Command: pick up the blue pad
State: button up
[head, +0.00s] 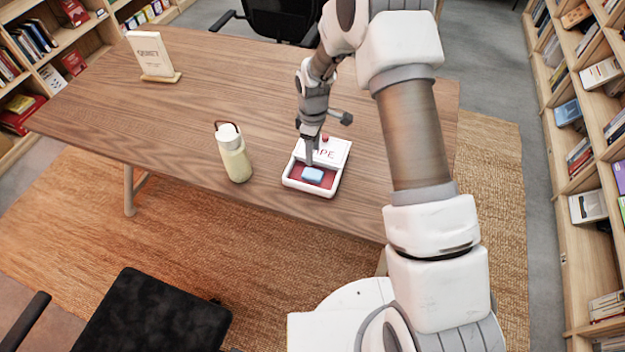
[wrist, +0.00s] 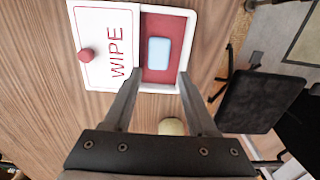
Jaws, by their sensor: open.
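The blue pad (head: 313,174) is a small light-blue block lying in the red-lined recess of a white tray (head: 288,181) near the table's front edge. It also shows in the wrist view (wrist: 159,53), with red floor visible around it. The tray's other half is a white panel marked "WIPE" (wrist: 117,53) with a red knob (wrist: 86,55). My gripper (wrist: 160,72) is open and empty. In the wrist view its two fingers point at the recess, one on each side of the pad's line. In the head view my gripper is over the tray and hides part of the panel.
A pale yellow-green bottle (head: 235,158) with a white cap stands on the table (head: 205,85) left of the tray. A small sign (head: 150,53) stands at the back left. A black chair (head: 150,312) is in front of the table. Bookshelves (head: 575,200) line the right.

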aim_at(313, 173)
notch_tip(313, 173, down, 10)
jog(key=b, duration=0.3)
jog(key=shift+w+r+b, duration=0.1)
jog(key=shift+w+b, duration=0.05)
jog(key=shift+b, duration=0.25)
jog(key=shift+r, duration=0.1)
grip_shut()
